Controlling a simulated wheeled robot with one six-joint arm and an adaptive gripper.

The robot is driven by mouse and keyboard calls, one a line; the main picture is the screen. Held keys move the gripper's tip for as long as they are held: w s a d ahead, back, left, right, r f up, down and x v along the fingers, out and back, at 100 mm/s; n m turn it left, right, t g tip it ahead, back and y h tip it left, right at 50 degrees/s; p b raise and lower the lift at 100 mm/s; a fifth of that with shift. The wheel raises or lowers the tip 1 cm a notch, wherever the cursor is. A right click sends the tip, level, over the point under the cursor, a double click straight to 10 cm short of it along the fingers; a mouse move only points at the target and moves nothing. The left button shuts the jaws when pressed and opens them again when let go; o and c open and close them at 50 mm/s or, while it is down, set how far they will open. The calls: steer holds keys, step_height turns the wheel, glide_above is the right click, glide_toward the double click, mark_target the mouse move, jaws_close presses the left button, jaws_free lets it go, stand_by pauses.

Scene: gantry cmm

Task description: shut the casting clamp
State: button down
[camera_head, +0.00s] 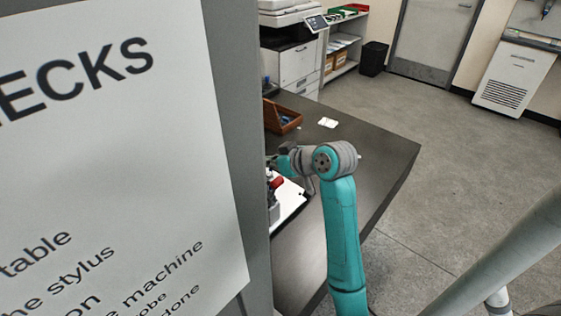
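My teal arm reaches over the dark table, and its wrist ends beside a grey upright. My gripper (272,160) shows only as a small dark part at the edge of that upright; its fingertips are hidden, so I cannot tell if it is open or shut. A small red part (276,183), which looks like the handle of the casting clamp, shows just below the gripper. The clamp's body and the casting are mostly hidden behind the upright, so I cannot tell the handle's position or whether the gripper touches it.
The grey upright (238,130) with a large white printed sign (110,190) blocks the left half. On the dark table (375,160) are a white plate (289,204), a brown tray (284,117) and a white card (328,122). The table's right side is clear.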

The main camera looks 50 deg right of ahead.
mark_target(277, 178)
steer(key=shift+s+f, duration=1.3)
steer(key=shift+f, duration=0.15)
